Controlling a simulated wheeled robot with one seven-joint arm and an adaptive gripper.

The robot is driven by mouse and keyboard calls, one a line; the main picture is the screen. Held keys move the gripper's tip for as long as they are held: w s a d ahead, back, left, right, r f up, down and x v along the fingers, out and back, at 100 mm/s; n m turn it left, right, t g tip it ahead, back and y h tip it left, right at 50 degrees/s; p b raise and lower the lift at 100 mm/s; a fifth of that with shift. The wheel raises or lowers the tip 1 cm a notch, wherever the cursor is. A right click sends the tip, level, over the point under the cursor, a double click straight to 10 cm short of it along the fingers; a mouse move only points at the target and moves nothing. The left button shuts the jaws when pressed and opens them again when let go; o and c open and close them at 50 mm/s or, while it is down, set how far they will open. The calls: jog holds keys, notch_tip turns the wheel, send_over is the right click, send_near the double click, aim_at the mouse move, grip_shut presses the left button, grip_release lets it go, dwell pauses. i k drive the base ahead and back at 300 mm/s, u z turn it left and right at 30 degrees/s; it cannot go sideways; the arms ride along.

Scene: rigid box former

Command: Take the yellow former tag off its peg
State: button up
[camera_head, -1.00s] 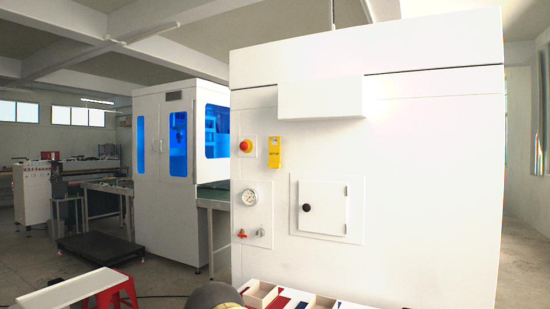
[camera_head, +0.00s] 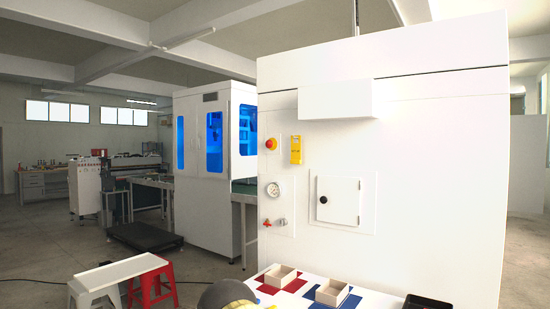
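The yellow former tag (camera_head: 296,149) hangs upright on the front of the large white cabinet (camera_head: 430,190). It is right of the red emergency button (camera_head: 271,144) and below the left end of a white box-shaped cover. The peg behind or above it is too small to make out. My gripper is not in view, so I cannot tell whether it is open or shut. Nothing is seen touching the tag.
Below the tag are a pressure gauge (camera_head: 273,190), small valves (camera_head: 273,222) and a small door with a black knob (camera_head: 338,203). Open trays (camera_head: 332,292) stand on red and blue patches at the bottom. A white bench (camera_head: 108,272) and red stool (camera_head: 150,282) stand at lower left.

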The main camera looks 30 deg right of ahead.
aim_at(294, 148)
jog(key=u, duration=1.25)
jog(key=i, duration=4.3)
jog(key=z, duration=2.6)
jog(key=i, duration=3.45)
